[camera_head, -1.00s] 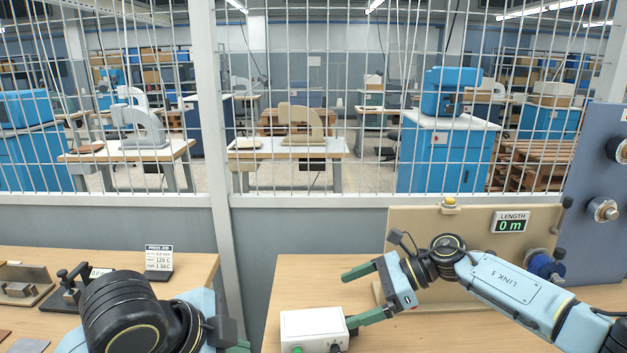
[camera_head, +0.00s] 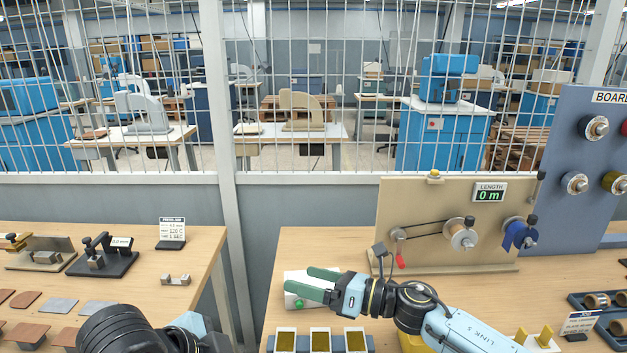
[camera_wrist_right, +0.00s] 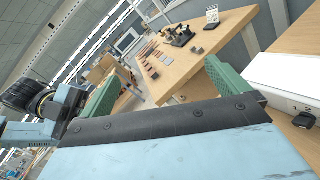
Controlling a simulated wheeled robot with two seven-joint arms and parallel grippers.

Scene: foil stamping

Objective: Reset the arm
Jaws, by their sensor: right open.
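My right gripper (camera_head: 300,279) comes in from the right over the right table in the head view. Its two green fingers are apart and nothing shows between them. In the right wrist view the two fingers (camera_wrist_right: 168,88) stand wide apart, with the white box (camera_wrist_right: 287,78) beyond the right finger. My left arm (camera_head: 125,330) shows at the bottom left of the head view as a black joint and light blue link. Its gripper is out of view.
A beige panel (camera_head: 405,215) with spools and a length display (camera_head: 490,193) stands behind my right arm. White-framed yellow pieces (camera_head: 320,340) lie at the front edge. Spool trays (camera_head: 588,315) are at the right. The left table (camera_head: 140,283) holds fixtures and flat pieces.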

